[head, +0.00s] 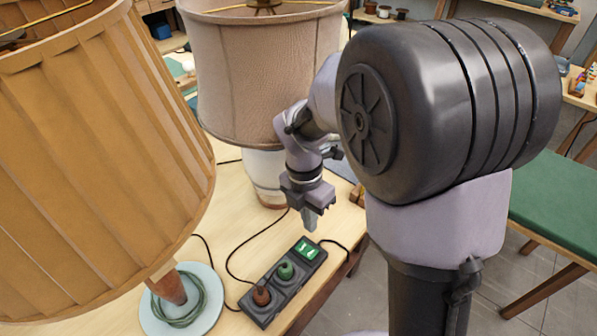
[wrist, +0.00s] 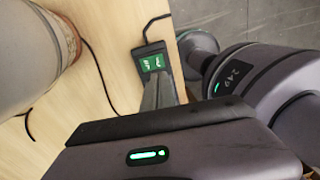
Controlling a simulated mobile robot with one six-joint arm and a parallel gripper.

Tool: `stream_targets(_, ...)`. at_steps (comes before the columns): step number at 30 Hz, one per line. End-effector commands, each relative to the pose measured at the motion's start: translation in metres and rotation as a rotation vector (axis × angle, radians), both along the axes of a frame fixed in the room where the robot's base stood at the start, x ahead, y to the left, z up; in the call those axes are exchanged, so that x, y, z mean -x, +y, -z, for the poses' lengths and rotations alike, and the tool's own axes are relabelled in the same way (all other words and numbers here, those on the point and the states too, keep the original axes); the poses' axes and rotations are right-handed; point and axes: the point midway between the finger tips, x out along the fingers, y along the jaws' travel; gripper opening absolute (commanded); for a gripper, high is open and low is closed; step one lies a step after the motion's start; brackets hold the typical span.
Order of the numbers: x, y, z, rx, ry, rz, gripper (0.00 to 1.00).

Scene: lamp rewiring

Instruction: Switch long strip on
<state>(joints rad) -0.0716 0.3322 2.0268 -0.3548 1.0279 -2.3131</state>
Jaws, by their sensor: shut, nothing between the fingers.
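A dark power strip (head: 263,291) lies on the wooden table near its front right edge. It carries a reddish-brown plug (head: 261,295), a green plug (head: 285,270) and, at its far end, a green switch (head: 307,250) with pale marks. I cannot tell whether the switch is on or off. My gripper (head: 310,224) is shut and empty, pointing down above the table just beyond the switch end. In the wrist view the shut fingers (wrist: 160,88) hide most of the strip. The green switch (wrist: 152,63) shows just past their tips.
A lamp with an orange pleated shade (head: 95,150) stands at the left, with a green cord (head: 180,307) coiled on its pale blue base (head: 208,310). A lamp with a beige shade (head: 255,75) stands behind the strip. Dark cords run across the table (head: 215,215). A green-topped bench (head: 555,205) is at right.

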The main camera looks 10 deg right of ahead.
Motion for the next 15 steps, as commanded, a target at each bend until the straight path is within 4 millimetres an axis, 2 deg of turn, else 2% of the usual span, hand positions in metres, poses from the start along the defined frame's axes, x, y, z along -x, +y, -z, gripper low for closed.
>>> stream_targets(11,-0.001,0.000,0.005,-0.001,0.010,-0.037,0.00)
stream_targets(15,0.001,-0.002,0.022,0.000,0.012,-0.037,0.00)
